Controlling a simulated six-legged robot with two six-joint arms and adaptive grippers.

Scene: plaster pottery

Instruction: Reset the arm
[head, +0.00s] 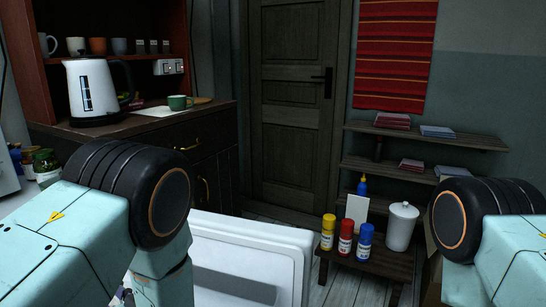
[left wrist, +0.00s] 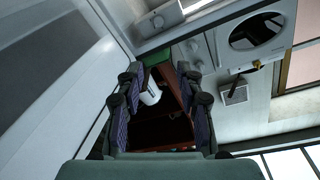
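The task names only my arm. In the head view my left arm fills the lower left and my right arm the lower right, with pale green links and black round joints; neither gripper shows there. In the left wrist view my left gripper (left wrist: 157,82) has its two dark fingers spread wide apart. Nothing is held between them. A white kettle (left wrist: 150,93) shows in the gap, behind the fingers and apart from them. My right gripper is out of view.
A white panel (head: 245,240) with a recess stands low between my arms. A dark counter (head: 150,127) holds a white kettle (head: 93,90) and a green mug (head: 178,102). A low bench (head: 372,264) carries paint bottles and a white lidded bin (head: 402,228). A dark door (head: 292,110) is shut behind.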

